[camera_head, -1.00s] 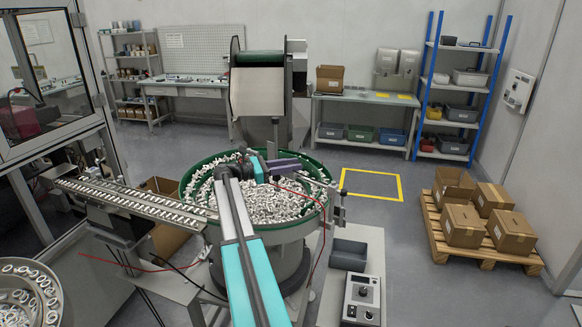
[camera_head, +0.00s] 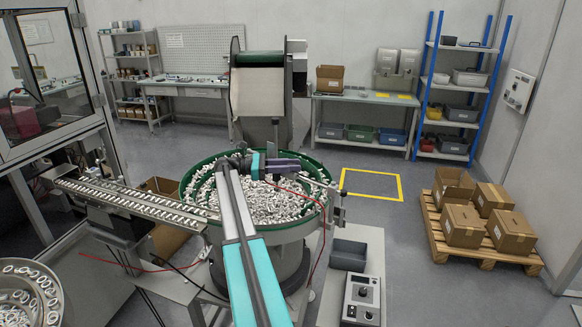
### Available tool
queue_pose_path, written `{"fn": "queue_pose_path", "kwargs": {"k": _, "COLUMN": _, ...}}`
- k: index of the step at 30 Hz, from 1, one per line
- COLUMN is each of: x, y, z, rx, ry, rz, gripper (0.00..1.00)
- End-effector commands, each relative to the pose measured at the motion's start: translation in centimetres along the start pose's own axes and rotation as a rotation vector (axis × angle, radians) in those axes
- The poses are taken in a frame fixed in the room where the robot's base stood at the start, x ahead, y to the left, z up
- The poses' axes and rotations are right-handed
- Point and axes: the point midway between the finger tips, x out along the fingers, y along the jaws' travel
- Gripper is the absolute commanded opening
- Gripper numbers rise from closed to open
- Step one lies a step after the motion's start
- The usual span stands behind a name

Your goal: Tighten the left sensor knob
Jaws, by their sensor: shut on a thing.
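My arm reaches over the green-rimmed feeder bowl (camera_head: 313,222), which is full of small white parts. My gripper (camera_head: 292,166) is at the end of the wrist, over the far half of the bowl and pointing right. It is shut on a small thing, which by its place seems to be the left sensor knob. The knob and fingertips are too small and too covered to make out. A thin sensor bracket (camera_head: 336,205) stands at the bowl's right edge, close to the gripper.
A linear track (camera_head: 130,202) with parts runs left from the bowl. A control box (camera_head: 361,300) and a grey bin (camera_head: 349,255) are at the lower right. A pallet of cartons (camera_head: 433,236) stands at the far right. The floor between is clear.

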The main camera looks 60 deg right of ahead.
Motion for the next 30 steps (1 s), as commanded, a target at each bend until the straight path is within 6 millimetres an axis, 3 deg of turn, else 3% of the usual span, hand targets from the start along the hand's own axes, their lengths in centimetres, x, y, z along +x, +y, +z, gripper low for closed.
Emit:
{"fn": "queue_pose_path", "kwargs": {"k": 2, "x": 0.12, "y": -0.04, "z": -0.05, "rx": 0.001, "ry": 0.001, "rz": -0.002, "gripper": 0.06}}
{"fn": "queue_pose_path", "kwargs": {"k": 3, "x": 0.12, "y": -0.04, "z": -0.05, "rx": 0.001, "ry": 0.001, "rz": -0.002, "gripper": 0.35}}
{"fn": "queue_pose_path", "kwargs": {"k": 6, "x": 0.1, "y": -0.03, "z": -0.05, "rx": 0.0, "ry": 0.001, "rz": -0.001, "gripper": 0.47}}
{"fn": "queue_pose_path", "kwargs": {"k": 30, "x": -0.02, "y": -0.01, "z": 0.13, "rx": 0.003, "ry": -0.002, "rz": 0.061, "gripper": 0.47}}
